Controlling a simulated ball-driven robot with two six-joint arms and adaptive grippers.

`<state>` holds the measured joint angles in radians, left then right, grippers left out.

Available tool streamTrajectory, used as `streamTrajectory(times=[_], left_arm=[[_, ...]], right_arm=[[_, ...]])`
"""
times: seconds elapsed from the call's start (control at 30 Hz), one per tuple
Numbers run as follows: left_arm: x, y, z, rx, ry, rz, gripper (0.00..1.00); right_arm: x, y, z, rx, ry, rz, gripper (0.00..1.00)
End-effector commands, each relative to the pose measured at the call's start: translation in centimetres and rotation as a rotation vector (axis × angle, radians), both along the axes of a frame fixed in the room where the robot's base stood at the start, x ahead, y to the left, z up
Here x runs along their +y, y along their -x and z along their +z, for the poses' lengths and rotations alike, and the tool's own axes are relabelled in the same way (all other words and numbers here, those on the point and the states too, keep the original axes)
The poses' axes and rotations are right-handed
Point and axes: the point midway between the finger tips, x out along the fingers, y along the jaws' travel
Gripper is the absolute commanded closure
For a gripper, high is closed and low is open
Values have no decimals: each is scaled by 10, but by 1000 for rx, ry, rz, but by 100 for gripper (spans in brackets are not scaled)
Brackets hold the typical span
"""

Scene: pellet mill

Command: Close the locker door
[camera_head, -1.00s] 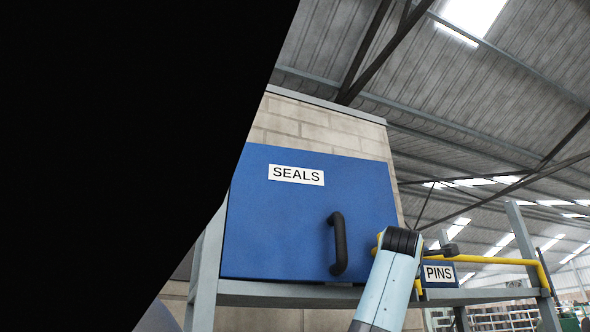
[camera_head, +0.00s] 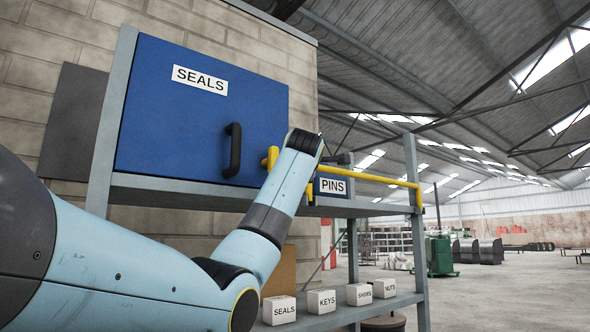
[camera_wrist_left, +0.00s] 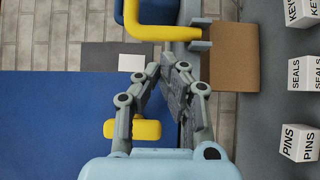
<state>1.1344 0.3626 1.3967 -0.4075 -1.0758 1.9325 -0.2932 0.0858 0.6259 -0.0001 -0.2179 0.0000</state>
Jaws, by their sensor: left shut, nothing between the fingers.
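The blue locker door (camera_head: 190,130), labelled SEALS, faces me on the left in the head view. It has a black upright handle (camera_head: 233,150) near its lower right. I see no open gap along its visible edges, but cannot tell whether it is fully shut. My left arm crosses in front of the shelf below the door. My left gripper (camera_wrist_left: 170,70) is shut and empty in the wrist view, beside a broad blue panel (camera_wrist_left: 45,120). In the head view it is mostly hidden behind my wrist, right of the handle. My right gripper is not in view.
A yellow bar (camera_head: 375,177) runs along the shelf's front near my wrist, by a blue PINS bin (camera_head: 330,185). Several labelled white boxes, one marked KEYS (camera_head: 321,302), stand on the lower shelf (camera_head: 405,301).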

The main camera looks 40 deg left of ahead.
Motion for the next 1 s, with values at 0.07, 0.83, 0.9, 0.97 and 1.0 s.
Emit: streamTrajectory(times=[0.07, 0.83, 0.9, 0.97, 1.0], left_arm=[[-12, 1, -2, -5, 1, -5, 100], [-97, 18, 0, -1, 0, -2, 100], [-97, 18, 0, -1, 0, -2, 100], [-96, 17, -3, 2, 1, -2, 100], [-96, 16, -8, 9, 0, -2, 100]], right_arm=[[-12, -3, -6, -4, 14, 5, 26], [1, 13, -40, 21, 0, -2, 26], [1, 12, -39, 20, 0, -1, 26], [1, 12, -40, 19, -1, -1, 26], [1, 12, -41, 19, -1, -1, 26]])
